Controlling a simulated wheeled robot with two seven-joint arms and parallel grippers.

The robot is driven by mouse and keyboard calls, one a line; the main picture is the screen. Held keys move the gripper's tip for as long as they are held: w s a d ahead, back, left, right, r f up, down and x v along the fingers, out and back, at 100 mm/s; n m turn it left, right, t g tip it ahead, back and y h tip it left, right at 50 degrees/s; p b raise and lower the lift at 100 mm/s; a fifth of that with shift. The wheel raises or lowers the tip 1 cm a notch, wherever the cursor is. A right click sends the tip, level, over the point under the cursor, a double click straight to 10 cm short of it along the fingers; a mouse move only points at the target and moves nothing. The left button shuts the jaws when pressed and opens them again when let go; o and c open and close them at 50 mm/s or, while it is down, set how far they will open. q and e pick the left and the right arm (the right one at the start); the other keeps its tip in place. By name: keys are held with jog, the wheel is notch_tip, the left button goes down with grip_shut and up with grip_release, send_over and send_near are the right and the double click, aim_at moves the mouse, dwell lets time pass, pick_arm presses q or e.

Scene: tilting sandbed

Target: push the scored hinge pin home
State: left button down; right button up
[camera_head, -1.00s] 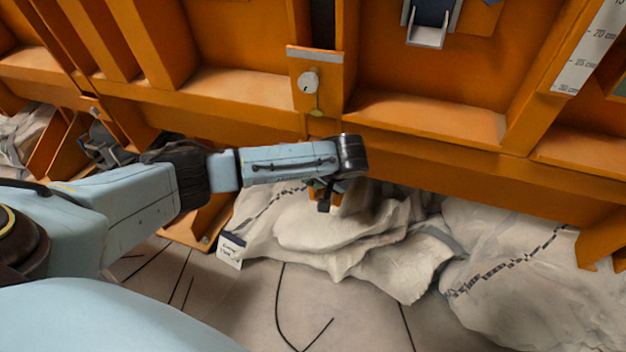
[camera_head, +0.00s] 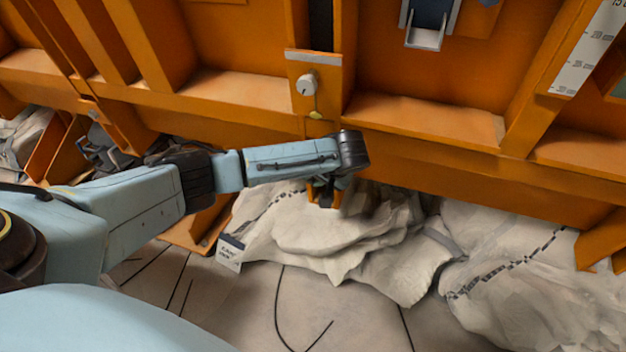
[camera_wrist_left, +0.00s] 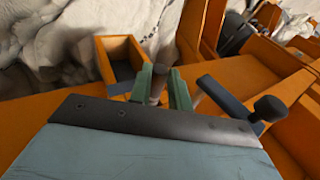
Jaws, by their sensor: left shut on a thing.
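My left gripper (camera_wrist_left: 161,90) has two green fingers, shut on a short grey-brown pin (camera_wrist_left: 157,82) that stands between them in the left wrist view. I take it for the hinge pin; no score mark can be made out. Just beyond it is an open-topped orange box-shaped bracket (camera_wrist_left: 103,62) with a dark inside. In the head view my left wrist is at the lower edge of the orange frame (camera_head: 430,165). The gripper (camera_head: 325,190) is under it, largely hidden, beside small orange parts. The pin cannot be made out there. My right gripper is not in view.
A dark round-headed knob (camera_wrist_left: 269,108) stands right of the gripper in the wrist view. White sacks (camera_head: 350,240) lie below the frame. A pale knob (camera_head: 307,84) with a yellow-green tag is on the frame above my wrist. A scale strip (camera_head: 590,50) is at upper right.

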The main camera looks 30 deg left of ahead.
pick_arm(q)
jog(key=shift+w+a+r, duration=0.15)
jog(key=shift+w, duration=0.6)
jog(key=c, duration=0.7)
grip_release()
jog(key=shift+c, duration=0.2)
jog(key=s+d+f+p, duration=0.1)
jog(key=s+p, duration=0.6)
jog(key=p, duration=0.1)
jog(key=shift+s+d+f, duration=0.2)
jog(key=shift+s+d, duration=0.15)
jog(key=shift+d, duration=0.05)
jog(key=shift+f, duration=0.1)
